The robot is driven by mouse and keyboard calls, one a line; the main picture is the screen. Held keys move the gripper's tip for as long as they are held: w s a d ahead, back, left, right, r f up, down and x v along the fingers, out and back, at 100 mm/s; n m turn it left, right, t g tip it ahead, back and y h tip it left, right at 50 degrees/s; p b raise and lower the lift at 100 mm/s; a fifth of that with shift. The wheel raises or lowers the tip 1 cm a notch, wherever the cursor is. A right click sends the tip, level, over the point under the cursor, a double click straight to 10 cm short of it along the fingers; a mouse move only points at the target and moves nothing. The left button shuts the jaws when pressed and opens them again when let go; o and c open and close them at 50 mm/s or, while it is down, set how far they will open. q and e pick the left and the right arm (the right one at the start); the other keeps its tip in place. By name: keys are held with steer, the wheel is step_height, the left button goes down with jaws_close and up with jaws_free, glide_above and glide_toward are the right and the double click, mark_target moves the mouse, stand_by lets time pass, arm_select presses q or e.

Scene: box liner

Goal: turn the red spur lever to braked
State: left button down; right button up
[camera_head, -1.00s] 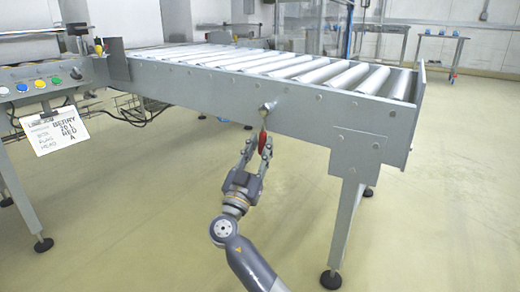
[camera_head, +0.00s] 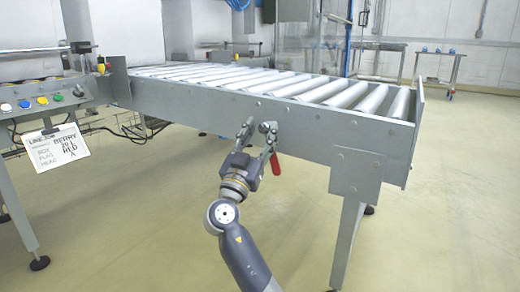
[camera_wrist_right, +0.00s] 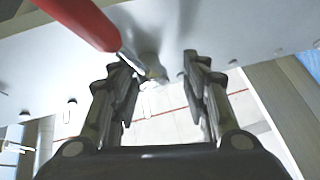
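The red spur lever (camera_head: 275,163) hangs from its pivot on the side rail of the roller conveyor, its handle pointing down and tilted slightly right. My right gripper (camera_head: 258,129) is at the pivot, fingers pointing up, with the red handle on its right. In the right wrist view, the red handle (camera_wrist_right: 82,20) crosses the upper left, outside the gap between the fingers. The fingers of the right gripper (camera_wrist_right: 158,70) stand apart, with the metal pivot between them in the picture. I cannot tell whether they touch it. My left gripper is out of view.
The roller conveyor (camera_head: 205,102) runs across the scene, with a leg (camera_head: 348,238) right of my arm. A button panel (camera_head: 40,101) and a hanging sign (camera_head: 56,149) are at the left. The floor below the rail is clear.

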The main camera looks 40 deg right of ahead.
steer(key=shift+r, duration=0.45)
